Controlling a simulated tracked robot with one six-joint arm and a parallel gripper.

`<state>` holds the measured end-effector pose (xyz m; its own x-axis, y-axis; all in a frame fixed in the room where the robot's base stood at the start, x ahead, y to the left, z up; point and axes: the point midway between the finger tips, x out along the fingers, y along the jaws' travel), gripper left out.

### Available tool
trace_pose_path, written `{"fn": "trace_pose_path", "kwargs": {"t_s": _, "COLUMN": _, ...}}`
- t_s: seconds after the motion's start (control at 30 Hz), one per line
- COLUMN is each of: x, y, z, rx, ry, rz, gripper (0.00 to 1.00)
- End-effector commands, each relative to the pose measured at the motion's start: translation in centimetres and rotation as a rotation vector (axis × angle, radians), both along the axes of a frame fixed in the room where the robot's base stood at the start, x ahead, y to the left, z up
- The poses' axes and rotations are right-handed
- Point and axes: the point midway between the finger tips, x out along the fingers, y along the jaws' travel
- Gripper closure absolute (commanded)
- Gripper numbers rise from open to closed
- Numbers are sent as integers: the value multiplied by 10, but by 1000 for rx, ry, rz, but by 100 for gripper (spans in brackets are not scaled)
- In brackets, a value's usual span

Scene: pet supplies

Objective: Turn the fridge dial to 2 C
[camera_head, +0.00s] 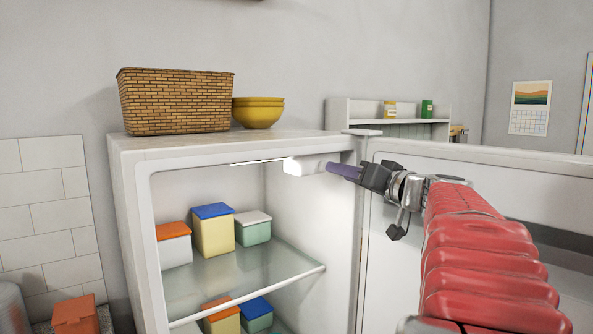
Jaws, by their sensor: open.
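The white fridge (130,205) stands open, with its door (490,170) swung out to the right. A small white housing (300,166) sits under the fridge ceiling at the upper right of the inside, beside a lit strip. No dial face, numbers or pointer can be made out; my gripper or the housing's far side may hide them. My gripper (336,169) reaches in from the right with its purple fingers at the right end of the housing. It is open. I cannot tell whether the fingers touch the housing or a dial.
Lidded food boxes (213,232) stand on the glass shelf (250,275), with more below. A wicker basket (175,100) and yellow bowls (258,112) rest on the fridge top. The door stands close behind my arm. The space above the glass shelf's right part is free.

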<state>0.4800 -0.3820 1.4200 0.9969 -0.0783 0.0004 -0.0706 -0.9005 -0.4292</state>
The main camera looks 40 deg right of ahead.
Motion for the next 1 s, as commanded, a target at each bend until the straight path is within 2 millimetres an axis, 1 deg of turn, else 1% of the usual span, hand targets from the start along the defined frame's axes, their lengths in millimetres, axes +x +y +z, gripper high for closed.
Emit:
{"fn": "trace_pose_path", "kwargs": {"t_s": 0.03, "x": 8, "y": 0, "z": -1, "rx": 1, "ry": 1, "rz": 3, "gripper": 59}}
{"fn": "trace_pose_path", "kwargs": {"t_s": 0.2, "x": 32, "y": -1, "z": -1, "rx": 1, "ry": 0, "rz": 4, "gripper": 59}}
{"fn": "trace_pose_path", "kwargs": {"t_s": 0.37, "x": 48, "y": -3, "z": 0, "rx": 1, "ry": 0, "rz": 2, "gripper": 59}}
{"fn": "trace_pose_path", "kwargs": {"t_s": 0.5, "x": 52, "y": -4, "z": 0, "rx": 0, "ry": 0, "rz": -1, "gripper": 59}}
{"fn": "trace_pose_path", "kwargs": {"t_s": 0.73, "x": 52, "y": -4, "z": 0, "rx": 0, "ry": 0, "rz": -1, "gripper": 59}}
{"fn": "trace_pose_path", "kwargs": {"t_s": 1.0, "x": 52, "y": -4, "z": 0, "rx": 0, "ry": 0, "rz": -1, "gripper": 78}}
